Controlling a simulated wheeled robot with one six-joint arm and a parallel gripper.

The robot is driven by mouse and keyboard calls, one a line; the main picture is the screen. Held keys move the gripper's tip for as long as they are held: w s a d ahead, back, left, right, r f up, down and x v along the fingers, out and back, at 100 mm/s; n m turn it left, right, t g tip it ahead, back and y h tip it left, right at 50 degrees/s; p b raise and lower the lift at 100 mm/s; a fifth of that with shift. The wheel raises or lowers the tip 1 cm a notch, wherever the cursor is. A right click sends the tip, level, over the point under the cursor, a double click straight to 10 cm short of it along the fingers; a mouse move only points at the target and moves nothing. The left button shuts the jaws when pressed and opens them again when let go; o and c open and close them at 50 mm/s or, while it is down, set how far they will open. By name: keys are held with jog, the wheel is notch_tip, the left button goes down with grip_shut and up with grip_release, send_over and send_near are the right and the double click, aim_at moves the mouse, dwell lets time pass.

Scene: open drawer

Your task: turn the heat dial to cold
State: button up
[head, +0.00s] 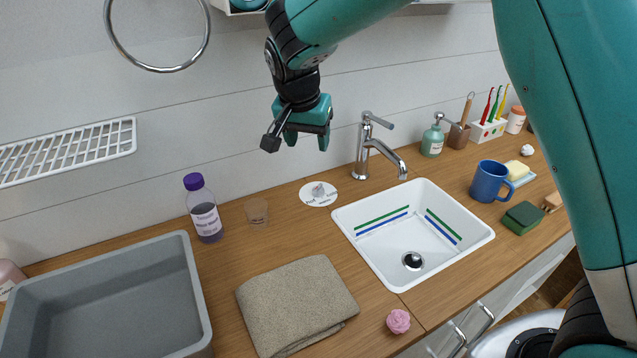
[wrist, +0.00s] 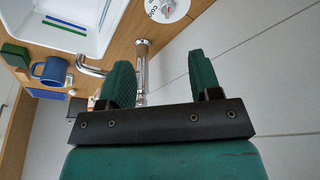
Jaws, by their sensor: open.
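The heat dial is a white disc (head: 311,197) with a grey knob (head: 318,189), lying on the wooden counter left of the tap. Lettering on the disc is too small to read in the head view. In the wrist view the dial (wrist: 174,10) is cut off at the top edge, and the letters "cold" seem to show on its left part. My gripper (head: 296,143) is open and empty, in the air above and behind the dial, near the wall. Its two green fingers (wrist: 161,85) stand apart in the wrist view. It touches nothing.
The metal tap (head: 370,150) stands right of the dial, behind the white sink (head: 470,243). A small cup (head: 256,213) and a purple-capped bottle (head: 205,215) stand to its left. A folded cloth (head: 295,300) and grey tub (head: 190,270) are nearer. A steel ring (head: 159,69) hangs upper left.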

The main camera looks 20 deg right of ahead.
jog(key=w+f+m+h, duration=0.1)
jog(key=w+f+m, duration=0.2)
jog(key=w, duration=0.1)
jog(key=p, duration=0.3)
send_near(319, 185)
jog(key=x, duration=0.9)
jog(key=shift+s+f, duration=0.1)
jog(key=shift+f, duration=0.05)
jog(key=c, duration=0.9)
